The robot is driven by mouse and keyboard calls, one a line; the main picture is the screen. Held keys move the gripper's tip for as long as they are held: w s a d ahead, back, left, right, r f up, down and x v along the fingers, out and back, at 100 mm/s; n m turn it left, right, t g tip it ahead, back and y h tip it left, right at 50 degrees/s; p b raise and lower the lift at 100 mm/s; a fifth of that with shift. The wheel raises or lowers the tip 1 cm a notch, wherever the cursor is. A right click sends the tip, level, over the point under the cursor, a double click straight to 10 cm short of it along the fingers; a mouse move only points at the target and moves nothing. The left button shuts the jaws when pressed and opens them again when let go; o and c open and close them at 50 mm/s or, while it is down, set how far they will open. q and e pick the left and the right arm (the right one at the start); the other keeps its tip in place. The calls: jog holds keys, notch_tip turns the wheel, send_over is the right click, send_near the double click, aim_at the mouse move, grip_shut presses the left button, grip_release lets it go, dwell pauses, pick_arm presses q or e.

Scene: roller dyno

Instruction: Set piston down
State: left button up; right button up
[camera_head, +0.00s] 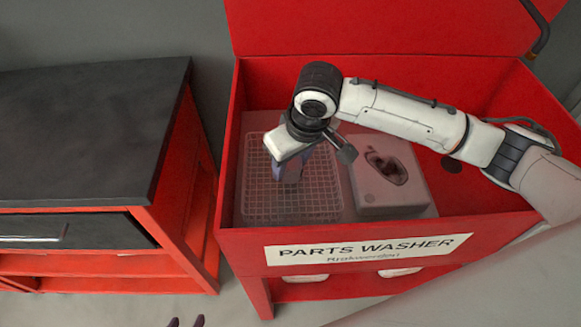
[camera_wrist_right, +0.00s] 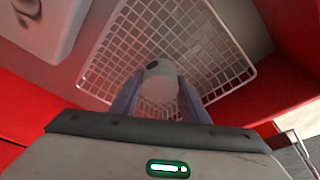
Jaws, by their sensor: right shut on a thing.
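The piston, a pale grey rounded part (camera_wrist_right: 161,72), shows between the blue-grey fingers of my right gripper (camera_wrist_right: 159,88) in the right wrist view. In the head view my right gripper (camera_head: 291,172) points down over the white wire basket (camera_head: 318,205) inside the red parts washer (camera_head: 340,243). The basket (camera_wrist_right: 222,57) lies beneath the piston in the wrist view. I cannot tell whether the piston touches the basket floor. In the head view the gripper hides the piston. Two dark fingertips of my left gripper (camera_head: 186,322) show apart at the bottom edge, with nothing visible between them.
A pale block with a dark, stained recess (camera_head: 390,178) sits right of the basket. The washer's red walls enclose both, and its raised lid (camera_head: 380,25) stands behind. A red bench with a dark top (camera_head: 85,135) stands to the left, with a narrow gap before the washer.

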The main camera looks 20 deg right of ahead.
jog(key=shift+f, duration=0.9)
jog(key=shift+f, duration=0.1)
jog(key=o, duration=1.3)
jog(key=shift+c, duration=0.2)
jog(key=p+v, duration=0.1)
jog(key=v, duration=1.1)
